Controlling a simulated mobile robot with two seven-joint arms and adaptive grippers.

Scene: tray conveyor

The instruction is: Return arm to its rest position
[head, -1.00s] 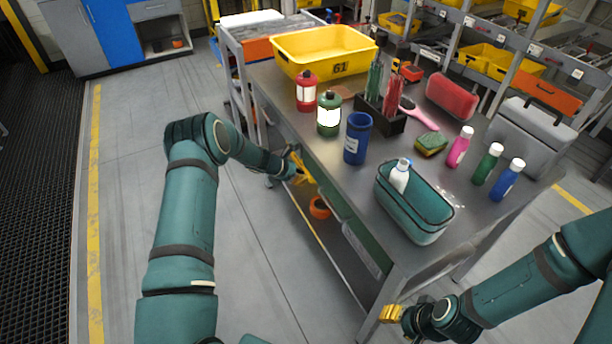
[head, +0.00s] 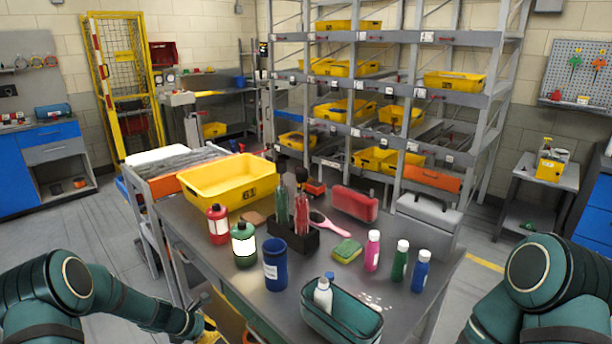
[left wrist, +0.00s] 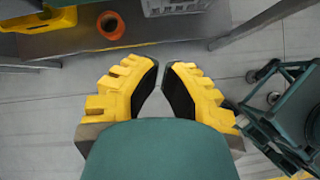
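My left gripper (head: 212,335) is partly in view at the bottom of the head view, low beside the near left side of the table. In the left wrist view its yellow fingers (left wrist: 160,75) stand apart, black pads facing each other, with bare floor between them and nothing held. The fingertips lie close together there. My left arm (head: 110,300) comes in from the lower left with the elbow raised. My right arm (head: 545,285) shows at the lower right; its gripper is outside the head view.
The metal table (head: 205,275) carries a yellow bin (head: 215,188), a blue cup (head: 275,265), a teal basket (head: 345,325) holding a white bottle (head: 323,295), and several other bottles. Shelving (head: 400,38) stands behind. Below, an orange ring (left wrist: 110,25) shows.

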